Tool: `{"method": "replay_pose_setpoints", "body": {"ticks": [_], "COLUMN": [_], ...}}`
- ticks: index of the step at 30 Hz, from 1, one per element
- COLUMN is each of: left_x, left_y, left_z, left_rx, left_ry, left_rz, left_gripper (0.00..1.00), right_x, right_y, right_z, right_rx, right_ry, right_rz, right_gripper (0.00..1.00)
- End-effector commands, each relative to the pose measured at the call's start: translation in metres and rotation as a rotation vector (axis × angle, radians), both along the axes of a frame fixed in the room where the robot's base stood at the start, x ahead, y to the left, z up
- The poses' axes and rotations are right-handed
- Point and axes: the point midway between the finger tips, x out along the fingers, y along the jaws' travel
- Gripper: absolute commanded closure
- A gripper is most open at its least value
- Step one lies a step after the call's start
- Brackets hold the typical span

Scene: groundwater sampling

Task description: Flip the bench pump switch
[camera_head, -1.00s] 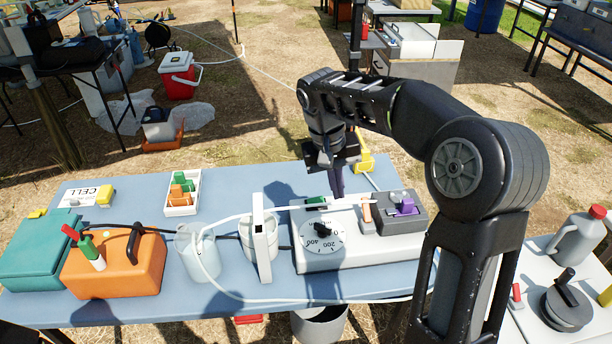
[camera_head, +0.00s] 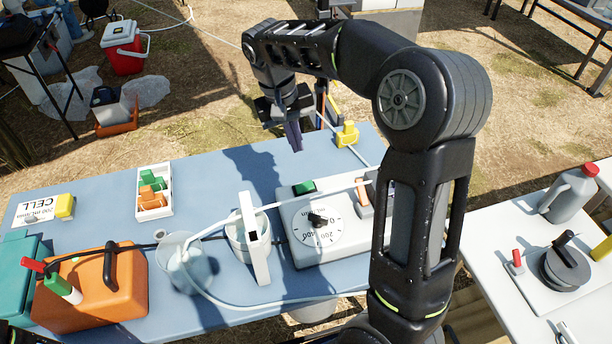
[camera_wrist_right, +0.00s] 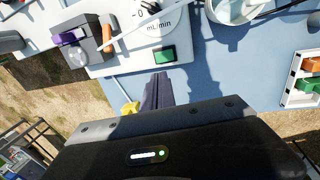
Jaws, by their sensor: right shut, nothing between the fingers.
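The bench pump (camera_head: 345,244) is a white box with a round mL/min dial (camera_head: 316,222) and a black pointer. A green rocker switch (camera_head: 304,187) sits at its far left corner; the switch also shows in the right wrist view (camera_wrist_right: 165,54). My right gripper (camera_head: 296,148) is shut and empty, fingers pointing down, beyond the switch in the head view. In the right wrist view its dark fingers (camera_wrist_right: 158,80) are just below the switch, with a visible gap. The switch's tilt is too small to tell.
An orange lever (camera_head: 363,195) stands at the pump's right, near my arm. A white tray (camera_head: 154,205) with green and orange pieces and an orange case (camera_head: 95,295) lie left.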

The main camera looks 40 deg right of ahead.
Motion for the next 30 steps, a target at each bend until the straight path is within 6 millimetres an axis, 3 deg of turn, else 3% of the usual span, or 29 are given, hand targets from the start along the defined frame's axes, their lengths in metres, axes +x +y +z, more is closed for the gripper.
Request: {"method": "replay_pose_setpoints", "body": {"ticks": [5,21,30], "left_x": [0.0,-0.002,-0.002], "left_y": [0.0,0.001,0.001], "left_z": [0.002,0.016,0.018], "left_rx": [0.0,0.003,0.005], "left_ry": [0.0,0.005,0.007], "left_rz": [0.0,0.001,0.002], "left_gripper": [1.0,1.0,1.0], "right_x": [-0.002,-0.009,-0.009], "right_y": [-0.004,-0.022,-0.024], "right_z": [-0.019,-0.116,-0.132], "right_rx": [0.0,0.001,0.0], "right_ry": [0.003,0.003,0.0], "right_rz": [-0.001,-0.002,-0.001], "right_gripper": [1.0,1.0,1.0]}}
